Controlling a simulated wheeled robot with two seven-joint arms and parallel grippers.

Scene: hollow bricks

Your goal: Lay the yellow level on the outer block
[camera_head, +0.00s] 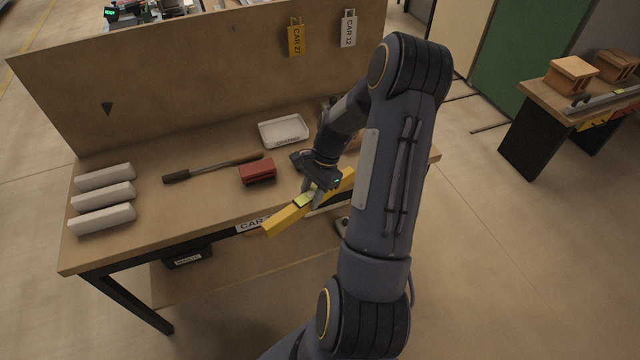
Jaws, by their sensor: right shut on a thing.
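My right gripper (316,192) is shut on the yellow level (285,218) near its middle. The level is held tilted in the picture at the front edge of the workbench, and its far end runs behind my right arm. Three pale blocks (104,196) lie in a row at the bench's left end, well to the left of the gripper. A tan hollow brick (571,73) and a browner one (617,65) sit on another table at the far right. Which block is the outer one I cannot tell. My left gripper is not in view.
The workbench (190,215) carries a long-handled tool (210,168), a red block (257,172) and a white tray (283,131). A board (190,75) with hanging tags stands behind. The side table (545,97) also holds a long grey tool (605,99). My right arm hides the bench's right part.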

